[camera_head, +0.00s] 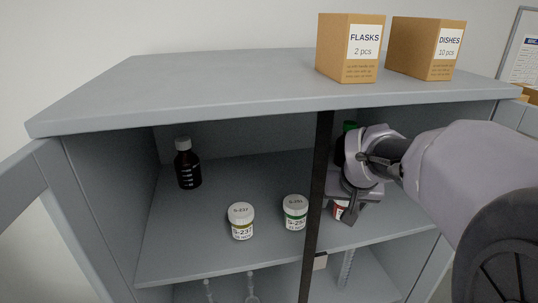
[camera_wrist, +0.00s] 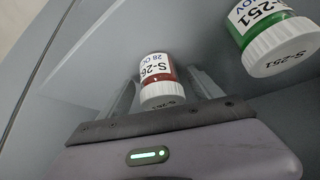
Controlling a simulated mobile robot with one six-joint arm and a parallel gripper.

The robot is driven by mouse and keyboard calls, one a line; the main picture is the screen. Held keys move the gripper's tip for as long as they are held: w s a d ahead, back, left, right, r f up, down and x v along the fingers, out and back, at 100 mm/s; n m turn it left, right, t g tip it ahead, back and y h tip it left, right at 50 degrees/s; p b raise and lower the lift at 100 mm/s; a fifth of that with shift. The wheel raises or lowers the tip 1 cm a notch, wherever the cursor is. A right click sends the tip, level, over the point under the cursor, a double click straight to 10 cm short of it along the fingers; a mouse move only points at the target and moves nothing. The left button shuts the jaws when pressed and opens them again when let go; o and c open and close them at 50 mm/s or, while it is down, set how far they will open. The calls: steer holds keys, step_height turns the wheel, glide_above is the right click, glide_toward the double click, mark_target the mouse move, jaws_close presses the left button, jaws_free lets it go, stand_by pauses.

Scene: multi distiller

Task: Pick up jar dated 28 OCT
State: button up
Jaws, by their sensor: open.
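The jar dated 28 OCT (camera_wrist: 157,80) has a white lid, a white label reading "S-26" and "28 OC" in part, and a reddish-brown body. In the wrist view it lies between the two fingers of my gripper (camera_wrist: 165,92), which is open, with gaps beside the jar. In the head view the jar (camera_head: 340,210) sits on the cabinet shelf (camera_head: 265,245), mostly hidden behind my gripper (camera_head: 352,208). Whether the fingers touch it cannot be told.
A green-banded jar S-251 (camera_head: 295,213) stands just left, also in the wrist view (camera_wrist: 272,38). A dark vertical post (camera_head: 318,190) is close left of my gripper. A green-capped bottle (camera_head: 348,128) is behind.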

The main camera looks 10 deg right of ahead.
steer(key=shift+w, duration=0.15)
steer(key=shift+a, duration=0.15)
steer(key=shift+s+r, duration=0.1)
steer(key=shift+s, duration=0.2)
steer(key=shift+c, duration=1.4)
steer(key=c, duration=1.2)
